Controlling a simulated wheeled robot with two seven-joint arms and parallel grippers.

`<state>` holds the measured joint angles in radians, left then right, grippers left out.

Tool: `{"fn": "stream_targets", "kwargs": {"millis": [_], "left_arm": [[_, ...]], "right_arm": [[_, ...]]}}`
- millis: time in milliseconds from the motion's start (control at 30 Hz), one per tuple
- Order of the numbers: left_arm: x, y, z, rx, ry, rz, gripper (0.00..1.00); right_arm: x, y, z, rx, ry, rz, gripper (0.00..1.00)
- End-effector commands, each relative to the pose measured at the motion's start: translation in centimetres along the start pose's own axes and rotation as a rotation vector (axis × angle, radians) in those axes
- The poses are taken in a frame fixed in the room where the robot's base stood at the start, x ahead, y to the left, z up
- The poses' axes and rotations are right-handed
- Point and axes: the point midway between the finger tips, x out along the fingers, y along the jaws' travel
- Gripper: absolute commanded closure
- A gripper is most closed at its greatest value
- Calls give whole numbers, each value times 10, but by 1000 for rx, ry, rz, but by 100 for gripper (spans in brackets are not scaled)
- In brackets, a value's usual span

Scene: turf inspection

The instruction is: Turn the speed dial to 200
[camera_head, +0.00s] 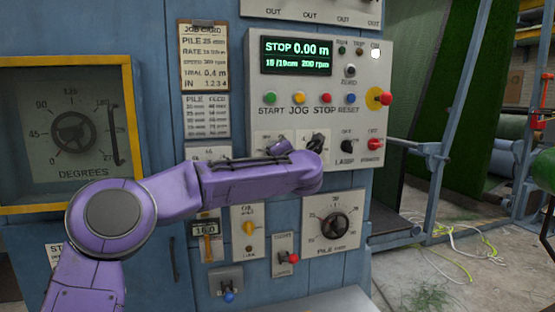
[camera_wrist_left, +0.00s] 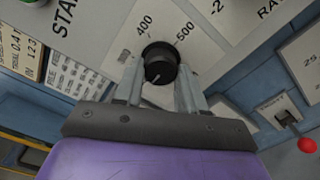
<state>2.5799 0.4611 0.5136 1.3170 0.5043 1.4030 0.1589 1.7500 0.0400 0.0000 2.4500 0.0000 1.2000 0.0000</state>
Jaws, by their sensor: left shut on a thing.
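The speed dial (camera_wrist_left: 160,62) is a black round knob on a pale panel, with 400 and 500 printed beside it in the left wrist view. My left gripper (camera_wrist_left: 161,72) is shut on it, one finger on each side. A pale line shows on the knob's face; the number it points to cannot be read. In the head view a black knob (camera_head: 315,142) shows just above my purple left wrist, which hides much of the panel there. The green display (camera_head: 296,55) reads STOP, 0.00 m and 200 rpm. My right gripper is not in view.
START, JOG, STOP and RESET buttons sit above the knob, with a red button (camera_head: 385,98) on yellow at the right. A LAMP switch (camera_head: 347,146) is beside it. The pile dial (camera_head: 334,224) and a red-knobbed lever (camera_head: 293,257) are below. A yellow-framed degrees gauge (camera_head: 127,118) is left.

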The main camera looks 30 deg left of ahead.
Motion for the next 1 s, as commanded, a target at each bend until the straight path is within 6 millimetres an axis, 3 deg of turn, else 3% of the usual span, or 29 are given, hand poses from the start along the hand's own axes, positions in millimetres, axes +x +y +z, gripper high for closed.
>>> {"fn": "stream_targets", "kwargs": {"millis": [467, 500, 567, 867, 1000], "left_arm": [[0, -2, -1, -15, 3, -4, 91], [0, -2, -1, -15, 3, -4, 57], [0, -2, -1, -15, 3, -4, 37], [-1, -1, 0, -14, 1, -2, 34], [-18, -3, -1, -15, -2, -1, 34]], "right_arm": [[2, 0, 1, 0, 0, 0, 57], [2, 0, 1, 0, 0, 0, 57], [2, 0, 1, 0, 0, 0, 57], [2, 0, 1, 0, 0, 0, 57], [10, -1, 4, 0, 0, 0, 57]]}}
